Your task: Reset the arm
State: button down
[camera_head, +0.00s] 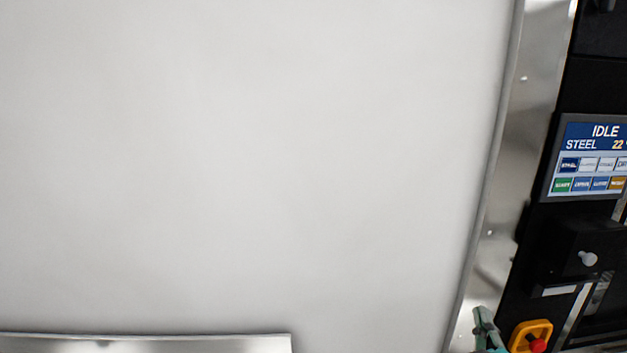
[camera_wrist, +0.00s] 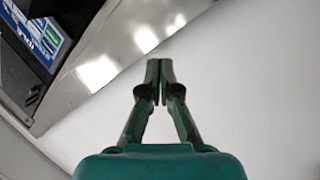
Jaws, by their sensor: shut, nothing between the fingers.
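My gripper (camera_wrist: 160,82) shows in the wrist view with its two green fingers together and nothing between them. The tip of the gripper (camera_head: 486,330) also shows at the bottom edge of the head view, in front of the metal frame and left of the yellow emergency-stop housing. Most of the arm is out of the head view.
A large white panel (camera_head: 240,170) fills most of the head view, edged by a metal frame (camera_head: 515,130). At the right, a screen (camera_head: 590,158) reads IDLE and STEEL. Below it are a black box with a light knob (camera_head: 588,258) and a red button (camera_head: 538,345) in a yellow housing.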

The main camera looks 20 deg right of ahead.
jog(key=s+a+f+m+y, duration=0.1)
jog(key=s+a+f+y, duration=0.2)
jog(key=s+a+f, duration=0.45)
jog(key=s+a+f+y, duration=0.3)
jog(key=s+a+f, duration=0.2)
jog(key=a+f, duration=0.45)
jog(key=s+a+f+m+g+y, duration=0.1)
jog(key=s+a, duration=0.3)
jog(key=s, duration=0.6)
jog(key=s+a+f+m+g+y, duration=0.1)
jog(key=s+a+y, duration=0.3)
jog(key=s, duration=0.5)
jog(key=shift+s+a+m, duration=0.3)
jog(key=shift+s+a, duration=0.1)
jog(key=shift+a, duration=0.2)
